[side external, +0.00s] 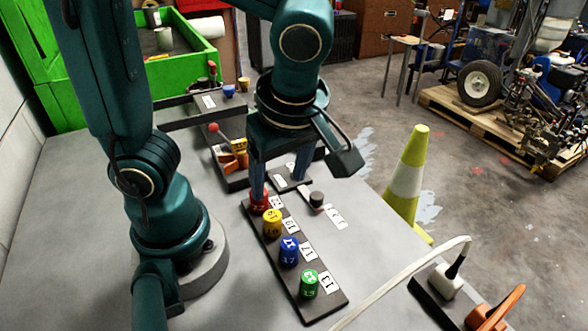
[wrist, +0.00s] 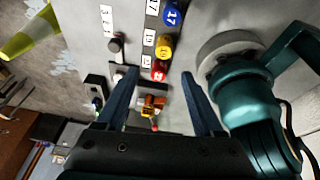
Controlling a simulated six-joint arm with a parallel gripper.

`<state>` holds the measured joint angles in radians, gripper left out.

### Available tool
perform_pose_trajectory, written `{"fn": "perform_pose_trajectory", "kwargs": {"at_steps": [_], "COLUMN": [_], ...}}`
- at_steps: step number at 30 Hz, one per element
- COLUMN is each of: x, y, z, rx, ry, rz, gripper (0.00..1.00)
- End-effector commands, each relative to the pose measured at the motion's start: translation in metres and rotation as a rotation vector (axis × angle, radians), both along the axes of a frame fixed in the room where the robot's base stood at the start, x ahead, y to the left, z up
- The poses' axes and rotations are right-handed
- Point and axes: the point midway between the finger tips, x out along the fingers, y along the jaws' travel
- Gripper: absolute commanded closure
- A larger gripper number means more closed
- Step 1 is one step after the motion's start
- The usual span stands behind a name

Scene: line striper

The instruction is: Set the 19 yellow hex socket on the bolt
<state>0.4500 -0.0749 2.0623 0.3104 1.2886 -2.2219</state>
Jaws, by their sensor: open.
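The yellow 19 socket (side external: 272,222) stands upright on a dark rack (side external: 325,312), between the red socket (side external: 260,204) and the blue 17 socket (side external: 289,250). In the wrist view the yellow socket (wrist: 164,46) lies just beyond the fingertips, past the red socket (wrist: 159,71). My gripper (side external: 280,186) is open and empty above the red end of the rack; its finger partly covers the red socket in the side view. A short dark round piece (side external: 317,198) stands right of the rack, by a numbered card; I cannot tell whether it is the bolt.
A green 13 socket (side external: 309,284) stands at the rack's near end. A red-knobbed lever (side external: 213,128) with orange and yellow parts sits behind my gripper. An orange-handled tool (side external: 495,310) and a pale hose (side external: 400,280) are at the near right. Bare table lies left of the rack.

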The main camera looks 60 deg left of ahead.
Motion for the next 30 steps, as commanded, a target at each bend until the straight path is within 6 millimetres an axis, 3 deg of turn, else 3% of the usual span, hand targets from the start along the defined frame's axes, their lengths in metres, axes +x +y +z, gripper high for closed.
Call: {"fn": "perform_pose_trajectory", "kwargs": {"at_steps": [8,30], "x": [-0.003,-0.004], "y": [-0.01,0.017], "z": [-0.014,-0.086], "rx": [0.035,0.034], "ry": [0.057,0.06], "rz": [-0.086,-0.085], "gripper": [0.31,0.31]}}
